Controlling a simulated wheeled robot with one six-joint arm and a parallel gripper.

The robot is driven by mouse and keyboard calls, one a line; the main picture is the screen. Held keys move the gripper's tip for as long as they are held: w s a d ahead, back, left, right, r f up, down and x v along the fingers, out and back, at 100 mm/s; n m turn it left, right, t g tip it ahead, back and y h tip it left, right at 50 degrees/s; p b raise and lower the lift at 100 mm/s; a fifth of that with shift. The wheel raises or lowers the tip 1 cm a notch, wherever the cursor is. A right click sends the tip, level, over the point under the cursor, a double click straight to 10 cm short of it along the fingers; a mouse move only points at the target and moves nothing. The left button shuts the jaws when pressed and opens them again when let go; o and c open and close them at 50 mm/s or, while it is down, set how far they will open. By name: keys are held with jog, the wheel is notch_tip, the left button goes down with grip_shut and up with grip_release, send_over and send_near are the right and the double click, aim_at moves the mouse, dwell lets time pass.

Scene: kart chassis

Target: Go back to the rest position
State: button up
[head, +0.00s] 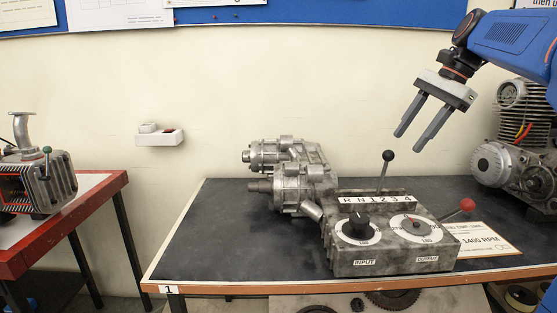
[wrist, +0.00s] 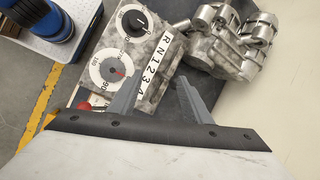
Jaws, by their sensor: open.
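My gripper (head: 414,127) is open and empty, held in the air above the right part of the bench. Its two grey fingers point down and to the left, clear of everything. Below it stands a grey metal gearbox unit (head: 345,264) with an INPUT dial (head: 360,226), an OUTPUT dial (head: 412,227) and a strip marked R N 1 2 3 4 (head: 375,202). In the wrist view, the open fingers (wrist: 155,97) show in front of the gearbox unit (wrist: 100,33). A lever with a dark ball knob (head: 388,156) rises behind the strip. A red ball knob (head: 467,205) sits at the right side.
The dark bench top (head: 215,230) is clear to the left of the gearbox. An engine (head: 515,140) stands at the right, near my arm. A card reading 1400 RPM (head: 480,240) lies on the bench. A red-edged table (head: 95,195) stands at the left.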

jog(key=s+a+f+n+t+h, duration=0.1)
jog(key=s+f+n, duration=0.5)
jog(key=s+f, duration=0.7)
jog(key=s+a+f+n+t+h, duration=0.2)
jog(key=s+f+n, duration=0.5)
jog(key=s+f, duration=0.6)
notch_tip(320, 180, down, 5)
jog(key=shift+s+a+f+h, duration=0.15)
jog(key=shift+s+a+h, duration=0.25)
jog(key=shift+a+h, duration=0.6)
jog(key=shift+a, duration=0.2)
